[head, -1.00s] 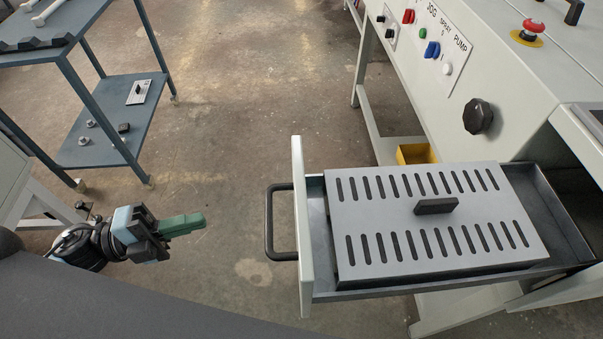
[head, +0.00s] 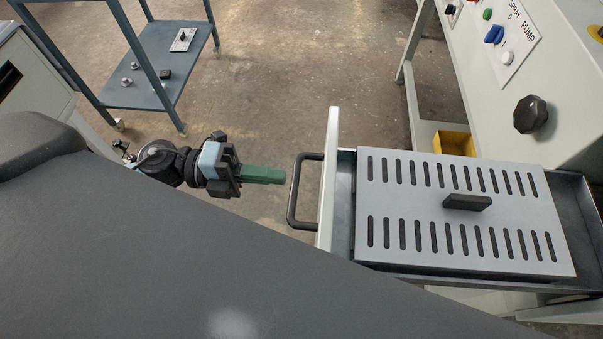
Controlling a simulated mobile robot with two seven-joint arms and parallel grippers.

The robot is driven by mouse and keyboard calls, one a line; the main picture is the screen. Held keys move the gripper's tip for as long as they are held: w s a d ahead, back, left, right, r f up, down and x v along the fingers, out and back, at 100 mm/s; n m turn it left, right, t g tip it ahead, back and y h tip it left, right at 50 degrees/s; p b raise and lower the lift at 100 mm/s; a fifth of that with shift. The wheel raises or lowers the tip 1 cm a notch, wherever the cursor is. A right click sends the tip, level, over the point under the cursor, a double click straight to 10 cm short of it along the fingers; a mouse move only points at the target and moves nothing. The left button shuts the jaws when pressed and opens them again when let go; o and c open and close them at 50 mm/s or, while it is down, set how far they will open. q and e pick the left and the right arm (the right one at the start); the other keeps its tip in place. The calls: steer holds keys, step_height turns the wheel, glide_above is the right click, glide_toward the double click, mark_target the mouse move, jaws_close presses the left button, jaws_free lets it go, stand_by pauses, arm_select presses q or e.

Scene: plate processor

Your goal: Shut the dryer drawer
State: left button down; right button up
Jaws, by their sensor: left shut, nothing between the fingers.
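The dryer drawer (head: 345,207) stands pulled out from the pale machine, its light front panel (head: 328,175) facing left. A dark bar handle (head: 294,192) sticks out from that panel. A grey slotted plate with a black grip (head: 467,202) lies in the drawer. My left gripper (head: 280,175), with green fingers, is shut and empty. Its fingertips point right at the handle, just left of it, with a small gap visible. My right gripper is not in view.
The machine (head: 560,75) with knobs and buttons stands at the right. A yellow bin (head: 453,143) sits behind the drawer. A blue shelf trolley (head: 150,88) stands at the upper left. The floor between trolley and drawer is clear.

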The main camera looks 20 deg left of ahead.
mark_target(294, 177)
arm_select(q)
steer(key=p+x, duration=0.1)
steer(key=x, duration=0.5)
steer(key=shift+a, duration=0.1)
stand_by(0.3)
